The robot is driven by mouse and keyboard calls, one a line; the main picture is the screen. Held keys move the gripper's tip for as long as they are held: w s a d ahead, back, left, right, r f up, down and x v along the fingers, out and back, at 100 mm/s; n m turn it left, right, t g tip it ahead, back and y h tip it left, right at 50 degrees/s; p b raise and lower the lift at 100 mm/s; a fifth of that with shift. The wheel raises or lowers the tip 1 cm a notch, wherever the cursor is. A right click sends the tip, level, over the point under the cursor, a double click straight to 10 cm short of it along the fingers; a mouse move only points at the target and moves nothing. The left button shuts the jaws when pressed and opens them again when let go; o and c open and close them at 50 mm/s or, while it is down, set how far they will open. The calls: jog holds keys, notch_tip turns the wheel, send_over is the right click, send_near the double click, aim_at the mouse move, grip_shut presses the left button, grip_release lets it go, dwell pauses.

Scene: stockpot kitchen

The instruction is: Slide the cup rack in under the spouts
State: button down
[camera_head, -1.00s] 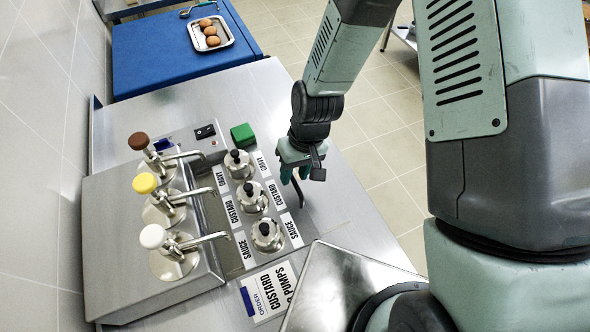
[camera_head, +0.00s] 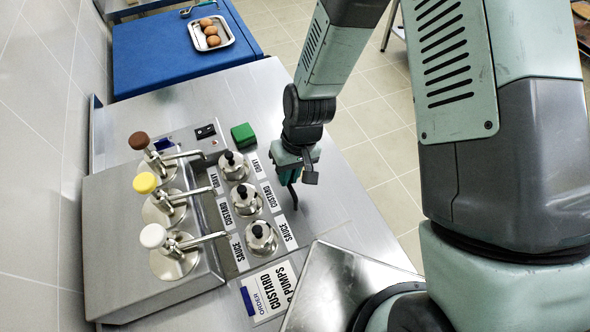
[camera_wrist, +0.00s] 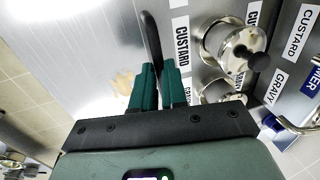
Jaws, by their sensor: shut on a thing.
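The cup rack (camera_head: 276,214) is a low steel strip on the counter with labels for gravy, custard and sauce. It carries three lidded steel cups with black knobs: gravy (camera_head: 233,168), custard (camera_head: 246,201) and sauce (camera_head: 261,240). A cup shows in the wrist view (camera_wrist: 221,40). My gripper (camera_head: 291,172) is at the rack's right side, its green fingers (camera_wrist: 158,68) shut on the rack's dark handle (camera_wrist: 151,38). Three pump spouts, brown-topped (camera_head: 184,156), yellow-topped (camera_head: 192,193) and white-topped (camera_head: 205,238), point right.
The steel pump housing (camera_head: 110,240) stands left of the rack. A green block (camera_head: 243,136) sits on the counter behind it. An order card for custard (camera_head: 270,291) lies in front. The counter right of the rack is bare up to its edge.

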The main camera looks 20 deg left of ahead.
send_over(266, 200)
jog(key=c, duration=1.2)
grip_release()
jog(key=shift+o, duration=0.2)
jog(key=shift+w+r, duration=0.1)
jog(key=shift+r, duration=0.15)
notch_tip(266, 200, up, 10)
jog(key=w+d, duration=0.1)
jog(key=shift+w+d, duration=0.15)
jog(key=shift+d, duration=0.1)
jog(key=shift+r, duration=0.15)
